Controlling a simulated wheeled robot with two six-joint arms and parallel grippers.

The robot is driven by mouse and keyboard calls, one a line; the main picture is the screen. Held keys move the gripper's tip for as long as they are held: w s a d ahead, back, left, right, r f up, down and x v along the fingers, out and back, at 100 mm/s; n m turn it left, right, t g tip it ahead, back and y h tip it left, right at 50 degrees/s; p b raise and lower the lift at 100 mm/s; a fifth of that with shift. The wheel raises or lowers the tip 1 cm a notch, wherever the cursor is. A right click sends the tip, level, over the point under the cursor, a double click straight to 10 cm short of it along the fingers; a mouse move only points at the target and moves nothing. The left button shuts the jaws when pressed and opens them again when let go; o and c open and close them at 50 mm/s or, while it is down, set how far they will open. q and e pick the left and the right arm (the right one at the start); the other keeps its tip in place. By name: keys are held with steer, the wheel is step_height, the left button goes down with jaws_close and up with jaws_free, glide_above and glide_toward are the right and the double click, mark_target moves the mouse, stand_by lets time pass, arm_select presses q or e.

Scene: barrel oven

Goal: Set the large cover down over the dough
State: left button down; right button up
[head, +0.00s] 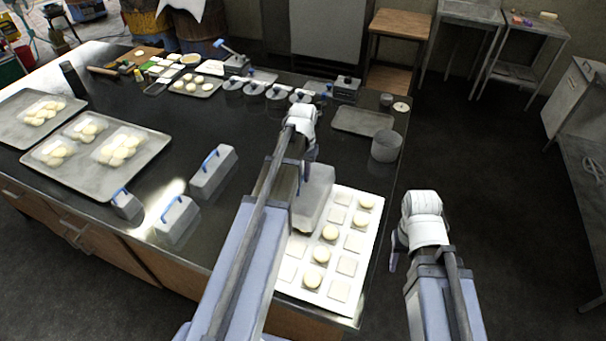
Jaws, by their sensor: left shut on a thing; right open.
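The large cover (317,196), a pale grey box, is below my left gripper (304,168) at the left edge of the white sheet (362,262). My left gripper is shut on it; the arm hides the handle and the grip. I cannot tell whether the cover touches the sheet or what is under it. Round dough pieces (330,232) lie on the sheet to its right and in front, among pale squares. My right gripper (396,252) is open and empty beyond the counter's right edge; its fingers are mostly hidden.
Three grey covers with blue handles, one longer (213,175), stand left of my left arm. Trays of dough (95,183) fill the left side. A round grey tin (386,147) and an empty tray (362,121) are behind the sheet. The middle counter is bare.

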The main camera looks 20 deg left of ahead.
mark_target(303, 185)
arm_select(q)
steer(key=shift+f+b, duration=1.95)
steer(key=shift+f, duration=0.25)
steer(key=shift+f+b, duration=0.45)
steer(key=c, duration=0.8)
jaws_free()
